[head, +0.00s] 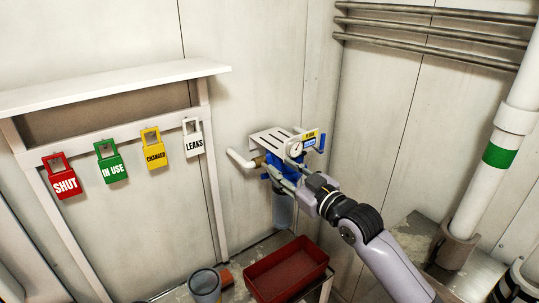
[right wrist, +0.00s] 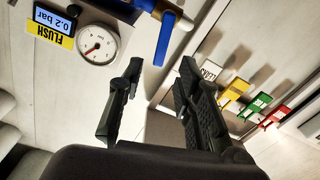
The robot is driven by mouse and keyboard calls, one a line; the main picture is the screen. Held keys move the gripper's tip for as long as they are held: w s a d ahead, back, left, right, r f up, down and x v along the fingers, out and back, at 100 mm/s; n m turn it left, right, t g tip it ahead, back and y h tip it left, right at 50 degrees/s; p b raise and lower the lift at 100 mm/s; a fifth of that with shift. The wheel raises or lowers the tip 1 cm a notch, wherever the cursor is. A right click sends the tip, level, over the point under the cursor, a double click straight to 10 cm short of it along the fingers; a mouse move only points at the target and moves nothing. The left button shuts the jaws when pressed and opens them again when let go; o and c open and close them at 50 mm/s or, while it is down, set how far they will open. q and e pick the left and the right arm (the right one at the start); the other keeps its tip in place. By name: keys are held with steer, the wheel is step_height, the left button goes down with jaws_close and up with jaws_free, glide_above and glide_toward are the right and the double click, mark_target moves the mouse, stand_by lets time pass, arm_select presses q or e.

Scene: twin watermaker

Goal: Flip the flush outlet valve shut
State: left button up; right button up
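The flush unit is on the wall in the head view, with a round gauge (head: 296,148) under a slotted white bracket (head: 270,140). A blue lever (right wrist: 165,38) hangs from a brass fitting (right wrist: 180,20) there. My right gripper (right wrist: 160,75) is open and empty, its fingertips just short of the lever's end. In the head view, my right gripper (head: 282,178) partly hides the unit. My left gripper is out of view.
Another blue handle (head: 321,142) is at the unit's right. A red tray (head: 287,270) and a grey bucket (head: 205,285) are below. Tags, including a red SHUT tag (head: 65,181), hang on the left rail. A white pipe (head: 490,170) stands at right.

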mark_target(270, 160)
steer(key=p+x, duration=0.1)
steer(key=x, duration=0.5)
steer(key=shift+w+a, duration=0.2)
steer(key=shift+c, duration=0.2)
jaws_close()
